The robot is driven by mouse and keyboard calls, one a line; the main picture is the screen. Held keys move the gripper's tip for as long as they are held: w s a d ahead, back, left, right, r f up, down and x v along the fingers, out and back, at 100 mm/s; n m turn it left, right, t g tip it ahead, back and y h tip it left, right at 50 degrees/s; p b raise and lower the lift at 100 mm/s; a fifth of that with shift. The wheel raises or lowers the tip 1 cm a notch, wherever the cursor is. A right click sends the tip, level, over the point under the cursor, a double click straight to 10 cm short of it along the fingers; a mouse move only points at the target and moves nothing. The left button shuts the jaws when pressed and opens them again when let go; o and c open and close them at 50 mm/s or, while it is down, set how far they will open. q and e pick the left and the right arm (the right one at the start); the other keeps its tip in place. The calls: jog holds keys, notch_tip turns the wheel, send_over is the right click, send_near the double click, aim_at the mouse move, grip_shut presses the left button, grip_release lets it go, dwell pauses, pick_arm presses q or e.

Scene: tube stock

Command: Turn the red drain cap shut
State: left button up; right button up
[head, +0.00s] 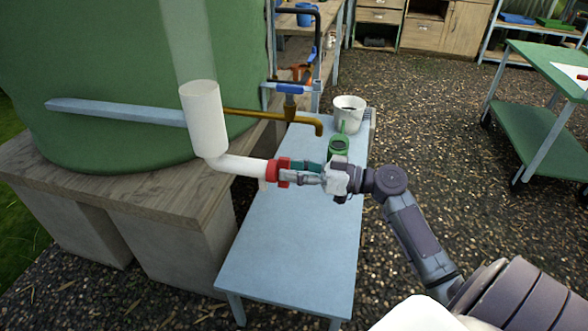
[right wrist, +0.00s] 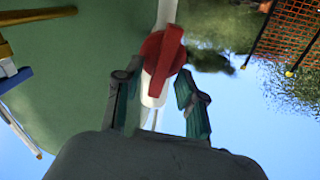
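The red drain cap (head: 272,170) sits on the end of the white elbow pipe (head: 235,163) beside the green tank. In the right wrist view the cap (right wrist: 163,52) shows its raised bar, nearly upright in the picture and leaning slightly. My right gripper (head: 288,172) is at the cap, its fingers pointing left toward it. In the right wrist view the gripper's two fingers (right wrist: 155,85) stand apart on either side of the cap's lower part, with gaps visible. Whether a fingertip touches the cap I cannot tell. My left gripper is not in view.
A brass tap (head: 250,113) with a blue handle is just behind the gripper. A white bucket (head: 349,112) and a green can (head: 338,147) stand on the blue bench (head: 290,245), whose front part is clear. The green tank (head: 100,100) rises at left; a green cart (head: 545,125) stands right.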

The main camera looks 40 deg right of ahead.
jog(key=c, duration=0.7)
grip_shut()
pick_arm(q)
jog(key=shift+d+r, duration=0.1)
